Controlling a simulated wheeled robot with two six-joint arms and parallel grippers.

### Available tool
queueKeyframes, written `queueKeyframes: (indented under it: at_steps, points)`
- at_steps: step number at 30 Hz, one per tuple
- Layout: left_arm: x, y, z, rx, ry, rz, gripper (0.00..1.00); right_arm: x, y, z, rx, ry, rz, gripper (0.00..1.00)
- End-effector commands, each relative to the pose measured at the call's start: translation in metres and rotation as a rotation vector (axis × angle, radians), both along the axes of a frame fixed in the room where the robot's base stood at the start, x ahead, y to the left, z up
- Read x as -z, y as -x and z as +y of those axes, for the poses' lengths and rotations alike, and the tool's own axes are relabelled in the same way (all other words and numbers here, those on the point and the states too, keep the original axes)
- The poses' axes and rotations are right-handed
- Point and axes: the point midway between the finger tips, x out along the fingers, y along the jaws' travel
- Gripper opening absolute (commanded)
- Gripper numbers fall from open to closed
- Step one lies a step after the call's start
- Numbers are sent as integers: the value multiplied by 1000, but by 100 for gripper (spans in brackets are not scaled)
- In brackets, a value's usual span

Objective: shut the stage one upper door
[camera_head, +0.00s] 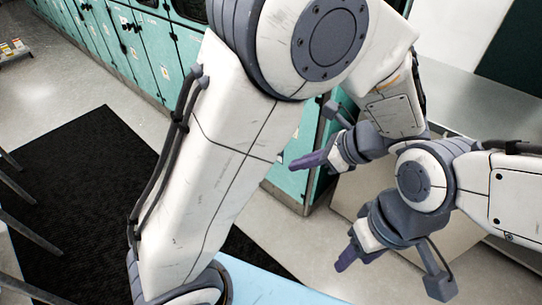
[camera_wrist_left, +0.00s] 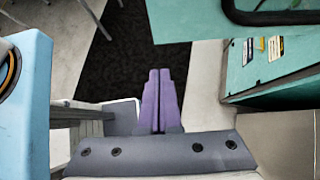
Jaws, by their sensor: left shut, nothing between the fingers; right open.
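Teal cabinet doors (camera_head: 150,50) line the back left in the head view, and another teal panel (camera_head: 290,178) shows behind my arm. In the left wrist view a teal door panel (camera_wrist_left: 190,22) with a dark handle (camera_wrist_left: 270,16) is at the top right. I cannot tell for sure which is the stage one upper door. My left gripper (camera_head: 308,160) is shut and empty; its purple fingers (camera_wrist_left: 156,98) lie together below the teal panel, apart from it in the picture. My right gripper (camera_head: 348,258) is open, lower right in the head view. My left arm hides much of the cabinet row.
A teal surface with labels (camera_wrist_left: 262,48) is at the right of the left wrist view. A black mat (camera_head: 80,170) lies on the pale floor (camera_head: 60,95). A grey worktop (camera_head: 470,95) is at the upper right. Dark legs (camera_head: 15,215) stand at the left edge.

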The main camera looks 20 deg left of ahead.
Motion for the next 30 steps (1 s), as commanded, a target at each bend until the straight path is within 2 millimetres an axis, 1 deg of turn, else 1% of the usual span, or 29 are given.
queueKeyframes:
  at_steps: [1,6,9,13,18,27,30]
  points:
    - [6,0,10,-4,-4,5,0,-5,0,0,0,0,0,50]
    - [32,-2,35,-4,-2,5,0,-11,0,0,1,0,0,50]
    - [29,-4,51,-6,1,-1,0,-20,0,0,0,0,0,50]
    - [30,-5,65,-4,1,-1,0,-24,0,0,-1,0,0,50]
    - [32,-6,72,-1,2,-3,0,-26,0,0,-2,0,0,50]
    - [32,-6,72,-1,2,-3,0,-25,0,0,-2,0,0,50]
    - [32,-9,72,11,3,-4,0,-25,0,0,-2,0,0,50]
